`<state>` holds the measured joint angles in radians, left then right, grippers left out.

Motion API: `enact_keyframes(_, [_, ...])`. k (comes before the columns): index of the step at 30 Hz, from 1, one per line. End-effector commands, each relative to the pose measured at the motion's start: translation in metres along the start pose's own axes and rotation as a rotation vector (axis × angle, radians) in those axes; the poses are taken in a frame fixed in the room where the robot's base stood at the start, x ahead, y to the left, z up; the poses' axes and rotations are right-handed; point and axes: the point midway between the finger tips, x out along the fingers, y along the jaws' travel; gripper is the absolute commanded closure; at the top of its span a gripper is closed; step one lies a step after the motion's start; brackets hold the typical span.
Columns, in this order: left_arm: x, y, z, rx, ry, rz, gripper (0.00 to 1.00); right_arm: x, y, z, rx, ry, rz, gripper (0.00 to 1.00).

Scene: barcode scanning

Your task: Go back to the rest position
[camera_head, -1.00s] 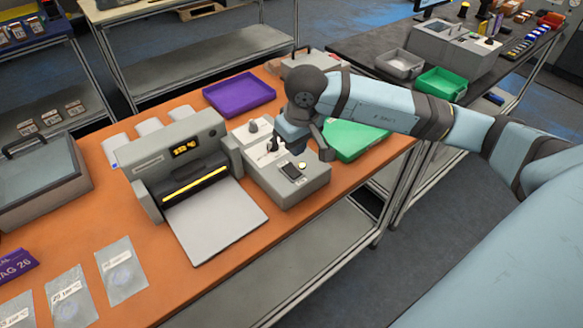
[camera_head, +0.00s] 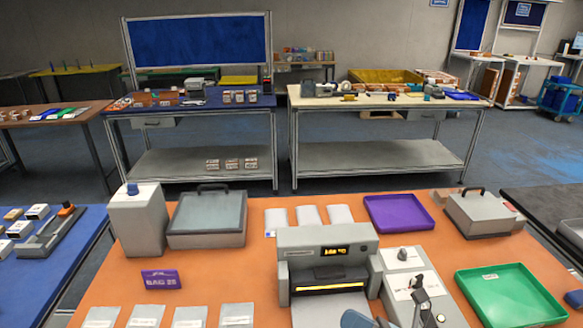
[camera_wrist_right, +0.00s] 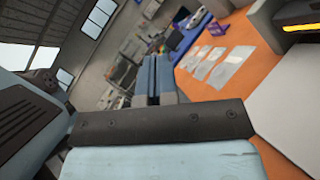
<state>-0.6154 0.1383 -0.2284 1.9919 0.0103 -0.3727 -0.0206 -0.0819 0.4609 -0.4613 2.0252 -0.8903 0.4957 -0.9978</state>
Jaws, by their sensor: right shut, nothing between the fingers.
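My right gripper (camera_head: 362,319) shows only in part at the bottom edge of the head view, in front of the grey printer-like machine (camera_head: 327,262). In the right wrist view its two blue fingers (camera_wrist_right: 153,76) lie close together, shut and empty. The wrist view looks obliquely across the orange table (camera_wrist_right: 248,38), with the machine's pale front plate (camera_wrist_right: 292,110) at the right. My left gripper is not in view.
The orange table (camera_head: 215,275) holds a purple tray (camera_head: 398,213), a green tray (camera_head: 510,293), a grey lidded box (camera_head: 207,218), a purple bag sign (camera_head: 161,280) and several clear pouches. A small grey device (camera_head: 403,258) stands right of the machine. Floor aisles lie beyond.

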Motion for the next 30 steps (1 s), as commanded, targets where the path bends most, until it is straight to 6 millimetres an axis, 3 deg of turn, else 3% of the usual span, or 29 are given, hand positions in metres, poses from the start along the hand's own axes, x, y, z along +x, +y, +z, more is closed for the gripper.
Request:
enact_keyframes(1, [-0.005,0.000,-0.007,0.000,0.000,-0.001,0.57,-0.012,-0.010,-0.001,0.280,-0.145,-0.095,1.00])
enact_keyframes(3, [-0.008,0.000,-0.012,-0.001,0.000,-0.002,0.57,-0.036,-0.033,-0.009,0.676,-0.353,-0.214,1.00])
enact_keyframes(6, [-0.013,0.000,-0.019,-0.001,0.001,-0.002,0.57,-0.084,-0.063,-0.043,1.224,-0.670,-0.361,1.00])
enact_keyframes(9, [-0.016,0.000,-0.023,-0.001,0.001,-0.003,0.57,-0.129,-0.078,-0.088,1.651,-0.953,-0.458,1.00])
enact_keyframes(12, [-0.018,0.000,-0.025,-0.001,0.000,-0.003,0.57,-0.160,-0.080,-0.127,1.927,-1.163,-0.514,1.00])
enact_keyframes(15, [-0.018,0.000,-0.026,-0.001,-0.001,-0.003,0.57,-0.177,-0.077,-0.152,2.090,-1.298,-0.543,1.00])
enact_keyframes(18, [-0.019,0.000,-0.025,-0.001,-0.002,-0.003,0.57,-0.185,-0.075,-0.164,2.163,-1.363,-0.554,1.00])
enact_keyframes(30, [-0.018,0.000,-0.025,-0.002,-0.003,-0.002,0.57,-0.186,-0.075,-0.166,2.175,-1.372,-0.555,1.00])
